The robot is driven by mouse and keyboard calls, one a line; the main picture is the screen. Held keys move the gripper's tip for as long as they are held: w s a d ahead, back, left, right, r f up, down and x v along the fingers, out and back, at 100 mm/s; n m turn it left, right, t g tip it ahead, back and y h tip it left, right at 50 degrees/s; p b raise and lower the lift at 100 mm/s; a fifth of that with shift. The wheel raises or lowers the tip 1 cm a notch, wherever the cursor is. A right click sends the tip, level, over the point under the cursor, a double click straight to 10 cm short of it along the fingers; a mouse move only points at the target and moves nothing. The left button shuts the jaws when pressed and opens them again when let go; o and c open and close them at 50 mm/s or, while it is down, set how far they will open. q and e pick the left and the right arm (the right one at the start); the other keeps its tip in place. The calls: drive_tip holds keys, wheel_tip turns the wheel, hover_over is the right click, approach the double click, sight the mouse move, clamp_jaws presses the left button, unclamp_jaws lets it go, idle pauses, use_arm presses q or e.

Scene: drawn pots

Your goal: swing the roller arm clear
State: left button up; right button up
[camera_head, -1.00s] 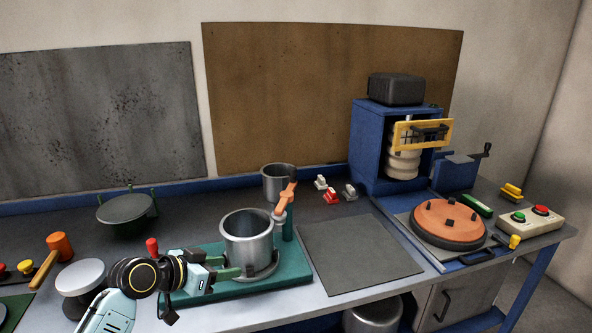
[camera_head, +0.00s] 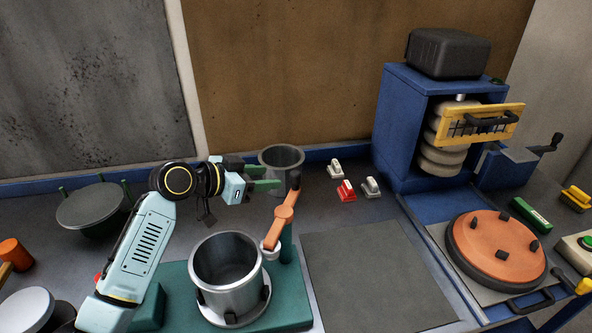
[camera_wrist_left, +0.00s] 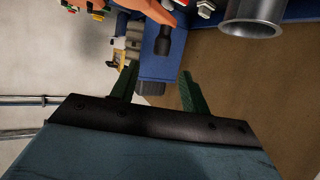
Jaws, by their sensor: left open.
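The orange roller arm (camera_head: 283,215) stands on the teal machine base (camera_head: 180,296). It reaches over the right rim of a steel pot (camera_head: 228,272) and has a dark upright handle (camera_head: 295,181) at its far end. My left gripper (camera_head: 277,180) is open and empty, just left of the handle, fingers pointing right. In the left wrist view the handle (camera_wrist_left: 163,41) hangs beyond the gap between the green fingers (camera_wrist_left: 159,72), apart from them. The roller arm's orange part (camera_wrist_left: 150,10) shows at the top edge there. My right gripper is not in view.
A second steel pot (camera_head: 282,165) stands close behind the gripper. Small red and white clips (camera_head: 346,190) lie to the right. A blue cabinet (camera_head: 400,130) and an orange disc (camera_head: 495,247) stand farther right. The grey mat (camera_head: 370,275) is bare.

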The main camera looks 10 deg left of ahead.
sight(295, 172)
use_arm(q)
drive_tip(key=x, duration=0.9)
drive_tip(key=shift+f+p, duration=0.1)
drive_tip(key=shift+p, duration=0.3)
drive_tip(key=shift+w+d, duration=0.1)
drive_tip(key=shift+w, duration=0.15)
drive_tip(key=shift+w+d+f, duration=0.15)
clamp_jaws()
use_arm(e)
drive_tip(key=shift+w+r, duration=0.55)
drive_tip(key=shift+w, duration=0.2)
